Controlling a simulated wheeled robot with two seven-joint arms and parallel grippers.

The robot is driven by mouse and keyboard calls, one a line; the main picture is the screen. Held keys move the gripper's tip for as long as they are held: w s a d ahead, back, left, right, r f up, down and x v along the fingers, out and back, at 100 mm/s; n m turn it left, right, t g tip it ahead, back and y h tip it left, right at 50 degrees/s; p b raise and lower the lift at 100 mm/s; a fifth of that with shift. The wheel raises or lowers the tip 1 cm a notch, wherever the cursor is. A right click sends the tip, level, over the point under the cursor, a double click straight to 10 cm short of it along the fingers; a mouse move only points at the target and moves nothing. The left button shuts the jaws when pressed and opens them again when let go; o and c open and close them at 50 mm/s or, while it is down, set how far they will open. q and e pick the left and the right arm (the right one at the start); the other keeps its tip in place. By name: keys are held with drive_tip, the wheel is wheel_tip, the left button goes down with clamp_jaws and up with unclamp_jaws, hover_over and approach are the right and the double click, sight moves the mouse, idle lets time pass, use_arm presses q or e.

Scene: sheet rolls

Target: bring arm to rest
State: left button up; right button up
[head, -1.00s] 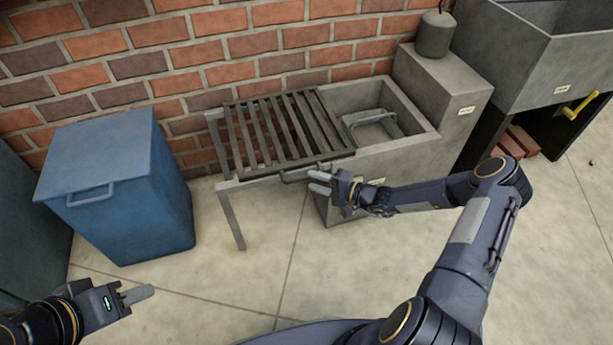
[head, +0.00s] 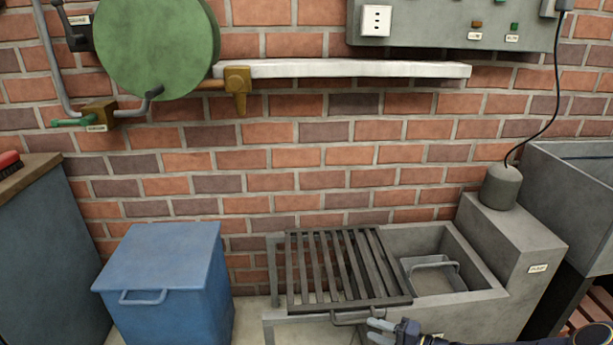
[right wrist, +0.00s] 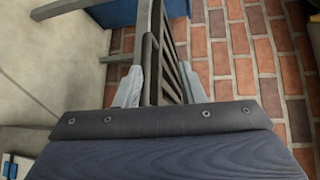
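My right gripper (head: 374,331) is at the bottom edge of the head view, just right of and below the front handle (head: 352,319) of a dark slatted grate (head: 340,268). Its two grey fingers are spread apart with a gap between them, and they also show in the right wrist view (right wrist: 160,88). The grate lies over the left part of a grey stone trough (head: 480,270) and its slats are seen beyond the fingers in the wrist view. I cannot tell whether a finger touches the handle. My left gripper is out of view.
A blue lidded bin (head: 165,285) stands left of the trough. A wire-handled basket (head: 435,275) sits in the trough's open part. A grey block with a weight-like pot (head: 501,187) is at right. A green disc (head: 155,45) and a white shelf (head: 350,69) are on the brick wall.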

drive_tip(key=s+a+r+n+g+h, duration=0.2)
drive_tip(key=s+r+n+g, duration=0.15)
drive_tip(key=s+r, duration=0.45)
drive_tip(key=s+a+r+n+g+h, duration=0.2)
drive_tip(key=s+r+n+g, duration=0.3)
drive_tip(key=r, duration=0.6)
drive_tip(key=s+d+r+m+t+h, duration=0.1)
drive_tip(key=s+d+r+t+h, duration=0.15)
drive_tip(key=s, duration=0.65)
drive_tip(key=s+d+r+m+t+h, duration=0.1)
drive_tip(key=s+r+t+h, duration=0.15)
drive_tip(key=s, duration=0.55)
wheel_tip(320, 180, up, 28)
drive_tip(key=p, duration=2.8)
drive_tip(key=shift+a, duration=0.15)
